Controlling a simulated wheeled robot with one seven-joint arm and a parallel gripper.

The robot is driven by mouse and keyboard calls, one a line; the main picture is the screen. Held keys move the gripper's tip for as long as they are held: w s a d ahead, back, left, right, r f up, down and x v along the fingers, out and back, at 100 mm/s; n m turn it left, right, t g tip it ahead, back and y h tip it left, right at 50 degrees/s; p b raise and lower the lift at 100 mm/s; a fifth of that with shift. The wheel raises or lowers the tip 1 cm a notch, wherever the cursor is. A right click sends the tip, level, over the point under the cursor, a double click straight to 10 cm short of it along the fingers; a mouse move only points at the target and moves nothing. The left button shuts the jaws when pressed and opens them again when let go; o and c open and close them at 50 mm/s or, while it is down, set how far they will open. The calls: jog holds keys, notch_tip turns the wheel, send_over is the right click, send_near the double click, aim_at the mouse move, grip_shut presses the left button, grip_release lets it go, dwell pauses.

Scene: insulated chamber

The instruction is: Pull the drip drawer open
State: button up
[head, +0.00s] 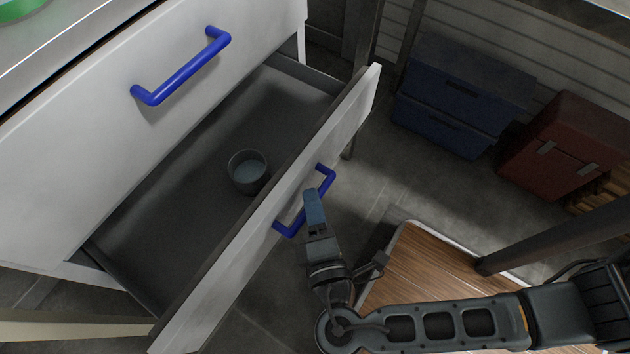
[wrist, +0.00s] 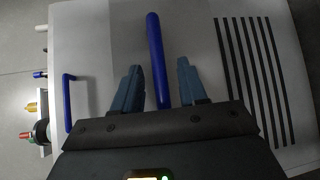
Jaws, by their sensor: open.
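The drip drawer (head: 222,278) is pulled well out of the white cabinet, with its grey inside showing in the head view. Its blue bar handle (head: 326,181) is on the white outer face. My gripper (head: 313,194) is at this handle, and its near finger hides the handle's middle. In the wrist view my gripper (wrist: 158,68) is open, with one finger on each side of a blue handle bar (wrist: 155,45). Gaps show between the bar and both fingers. A grey cup (head: 248,172) stands inside the drawer.
An upper drawer with a blue handle (head: 180,67) is shut above. A blue drawer box (head: 462,95) and a red case (head: 566,148) stand at the upper right. A wooden board (head: 430,268) lies below my arm. Dark slots (wrist: 253,85) show in the wrist view.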

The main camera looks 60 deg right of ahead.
jog(key=shift+s+a, duration=0.1)
jog(key=v, duration=0.7)
jog(key=shift+s+a+p, duration=0.2)
jog(key=shift+s+p, duration=0.05)
jog(key=shift+p, duration=0.15)
